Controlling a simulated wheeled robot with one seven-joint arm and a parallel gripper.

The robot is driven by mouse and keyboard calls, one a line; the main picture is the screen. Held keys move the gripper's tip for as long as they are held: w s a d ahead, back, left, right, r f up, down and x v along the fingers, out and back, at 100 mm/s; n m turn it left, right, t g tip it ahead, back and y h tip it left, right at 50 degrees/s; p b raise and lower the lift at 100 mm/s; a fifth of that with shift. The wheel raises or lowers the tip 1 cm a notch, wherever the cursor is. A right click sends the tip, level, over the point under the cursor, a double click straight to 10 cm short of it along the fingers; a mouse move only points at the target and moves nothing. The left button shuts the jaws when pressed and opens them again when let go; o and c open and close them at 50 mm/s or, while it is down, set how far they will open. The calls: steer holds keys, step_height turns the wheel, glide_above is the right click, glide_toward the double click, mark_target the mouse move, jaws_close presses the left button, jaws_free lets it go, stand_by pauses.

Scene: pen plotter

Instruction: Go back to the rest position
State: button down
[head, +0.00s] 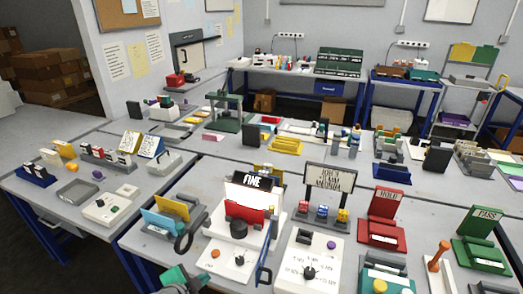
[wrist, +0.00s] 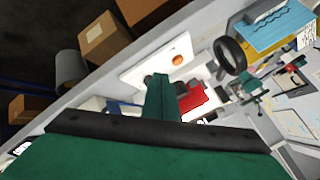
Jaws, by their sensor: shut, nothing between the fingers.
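My gripper (wrist: 160,80) shows in the wrist view as a narrow green finger pair, closed and empty, pointing out over the bench. In the head view a teal part (head: 174,277) at the bottom edge, left of centre, appears to be the end of my arm; its fingertips are hard to make out there. The machine with the "FINE" sign (head: 251,181) stands on the front bench to the upper right of it, with a red panel (head: 245,213), a black knob (head: 238,229) and an orange button (head: 215,253). The gripper appears apart from these things.
A blue and yellow holder (head: 160,221) with a black loop (head: 187,241) stands close by. A white panel with a dial (head: 309,271), a red "HOLD" stand (head: 385,208) and a green "PASS" stand (head: 483,228) crowd the front bench. Dark floor lies at the lower left.

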steer(key=s+d+f+n+t+y, duration=0.3)
steer(key=s+d+f+n, duration=0.5)
steer(key=s+d+f, duration=0.5)
steer(key=s+d+r+n+t, duration=0.1)
steer(key=s+r, duration=0.4)
steer(key=s, duration=0.6)
steer(key=s+d+r+n+t, duration=0.2)
steer(key=s+d+r, duration=0.1)
steer(key=s, duration=0.7)
steer(key=shift+s+r+n+h, duration=0.35)
steer(key=shift+r+n+h, duration=0.05)
steer(key=shift+r, duration=0.5)
